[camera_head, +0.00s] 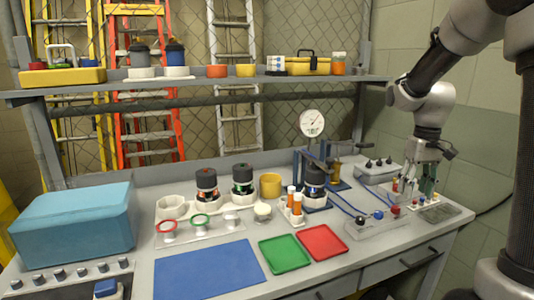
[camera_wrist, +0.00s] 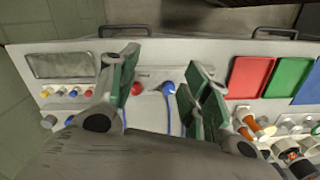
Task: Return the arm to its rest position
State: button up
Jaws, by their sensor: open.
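My arm (camera_head: 437,75) comes in from the right in the head view and bends down over the right end of the bench. My gripper (camera_head: 424,188) points downward there, above the small connector panels. In the wrist view my gripper (camera_wrist: 160,85) has its green-padded fingers wide apart with nothing held between them. A red knob (camera_wrist: 136,88) and a blue knob (camera_wrist: 168,88) show below, in the gap between the fingers. The exact height of the fingertips above the bench is hard to tell.
A pressure gauge (camera_head: 312,123) on a stand and a grey box with knobs (camera_head: 374,168) are left of my gripper. Red (camera_head: 323,242) and green (camera_head: 285,254) trays and a blue mat (camera_head: 210,272) lie along the front. A shelf (camera_head: 220,83) runs behind.

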jog(key=s+a+r+t, duration=0.2)
jog(key=s+r, duration=0.2)
jog(key=s, duration=0.6)
jog(key=s+a+r+t, duration=0.3)
jog(key=s+r, duration=0.1)
jog(key=s, duration=0.7)
jog(key=shift+a+m, duration=0.15)
jog(key=shift+m, duration=0.15)
dwell(0.4)
